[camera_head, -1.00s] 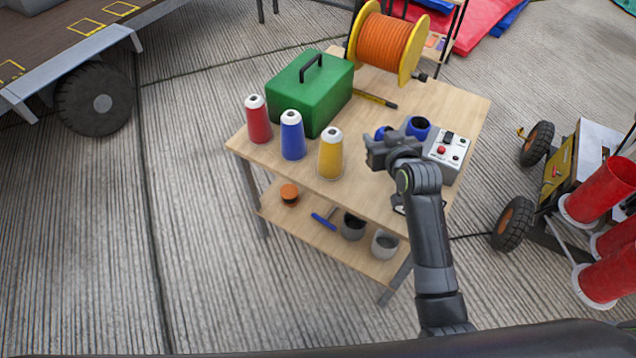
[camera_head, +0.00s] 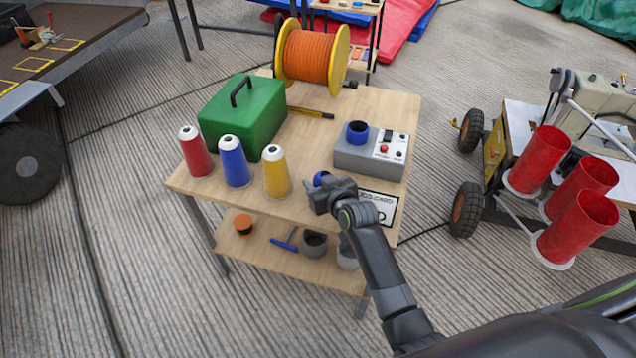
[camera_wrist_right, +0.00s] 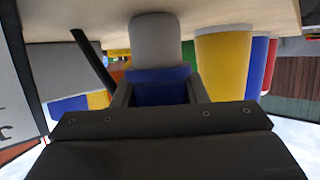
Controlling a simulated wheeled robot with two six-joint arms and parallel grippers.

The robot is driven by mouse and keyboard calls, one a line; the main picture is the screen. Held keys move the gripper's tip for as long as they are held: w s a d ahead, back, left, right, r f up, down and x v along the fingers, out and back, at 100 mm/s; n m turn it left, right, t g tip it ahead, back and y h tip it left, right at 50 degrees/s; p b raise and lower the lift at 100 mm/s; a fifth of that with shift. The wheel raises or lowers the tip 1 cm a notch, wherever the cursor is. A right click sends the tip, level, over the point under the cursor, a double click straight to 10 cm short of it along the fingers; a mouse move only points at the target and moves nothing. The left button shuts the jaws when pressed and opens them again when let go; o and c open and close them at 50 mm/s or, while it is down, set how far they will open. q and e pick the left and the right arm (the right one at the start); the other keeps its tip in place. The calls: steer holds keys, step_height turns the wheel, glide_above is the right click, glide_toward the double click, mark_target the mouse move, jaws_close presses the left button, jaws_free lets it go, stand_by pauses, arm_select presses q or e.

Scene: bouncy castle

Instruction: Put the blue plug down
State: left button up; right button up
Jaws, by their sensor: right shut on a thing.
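The blue plug (camera_head: 320,178) is mostly hidden behind my right gripper (camera_head: 328,190) in the head view. My right gripper is shut on it, over the front part of the tabletop. In the right wrist view the plug's blue part (camera_wrist_right: 158,90) sits between the two fingers, with a grey cylindrical part (camera_wrist_right: 155,42) beyond it towards the wooden top. I cannot tell whether it touches the table (camera_head: 335,108). My left gripper is not in view.
A grey box (camera_head: 352,157) with a blue socket (camera_head: 357,132) stands behind the gripper. A card (camera_head: 388,206) lies beside it. Yellow (camera_head: 276,175), blue (camera_head: 235,165) and red (camera_head: 196,155) cones stand left, near a green case (camera_head: 240,115). An orange reel (camera_head: 312,55) stands behind.

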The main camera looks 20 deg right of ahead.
steer(key=o, duration=1.1)
steer(key=shift+c, duration=0.2)
steer(key=shift+r, duration=0.15)
steer(key=p+v, duration=0.1)
steer(key=v, duration=0.9)
steer(key=shift+s, duration=0.15)
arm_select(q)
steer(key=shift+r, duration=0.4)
arm_select(e)
steer(key=shift+v, duration=0.85)
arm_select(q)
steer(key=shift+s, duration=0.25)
arm_select(e)
steer(key=shift+r, duration=0.1)
